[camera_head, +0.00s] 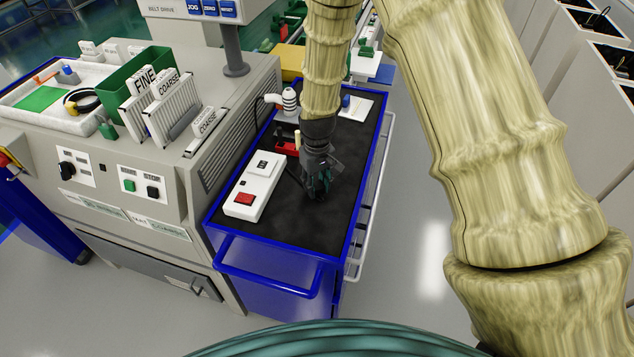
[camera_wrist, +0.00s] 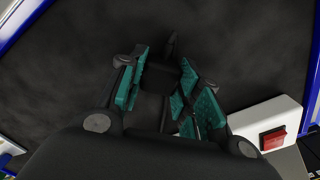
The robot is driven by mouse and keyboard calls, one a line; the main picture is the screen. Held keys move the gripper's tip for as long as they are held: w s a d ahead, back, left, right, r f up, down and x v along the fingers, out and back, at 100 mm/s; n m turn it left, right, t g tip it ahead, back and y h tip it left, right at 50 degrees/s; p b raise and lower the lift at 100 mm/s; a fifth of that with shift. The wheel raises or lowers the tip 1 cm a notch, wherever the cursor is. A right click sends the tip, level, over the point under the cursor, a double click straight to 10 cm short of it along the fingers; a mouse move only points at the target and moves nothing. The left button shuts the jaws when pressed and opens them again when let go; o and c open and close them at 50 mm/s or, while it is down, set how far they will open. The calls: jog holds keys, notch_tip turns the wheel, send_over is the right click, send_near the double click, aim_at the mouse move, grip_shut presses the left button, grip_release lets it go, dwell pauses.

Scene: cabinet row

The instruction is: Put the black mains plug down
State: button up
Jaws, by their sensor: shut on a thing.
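My gripper (camera_head: 320,182) is low over the black mat (camera_head: 335,225) on top of the blue cart. In the wrist view, my gripper (camera_wrist: 165,95) has its teal finger pads shut on a dark piece, the black mains plug (camera_wrist: 178,75). A narrow dark end of it points away from the palm. Black on black makes its outline hard to see, and I cannot tell whether it touches the mat. In the head view the fingers mostly hide it.
A white power strip (camera_head: 255,190) with a red switch lies left of my gripper; it also shows in the wrist view (camera_wrist: 270,122). A red object (camera_head: 287,146) and a white ribbed item (camera_head: 290,100) are behind. The mat's near part is clear. A grey machine (camera_head: 225,130) stands left.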

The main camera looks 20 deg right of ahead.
aim_at(317, 184)
jog(key=shift+f, duration=0.15)
jog(key=o, duration=1.1)
jog(key=shift+r, duration=0.75)
jog(key=shift+r+b, duration=1.5)
jog(key=shift+r, duration=4.35)
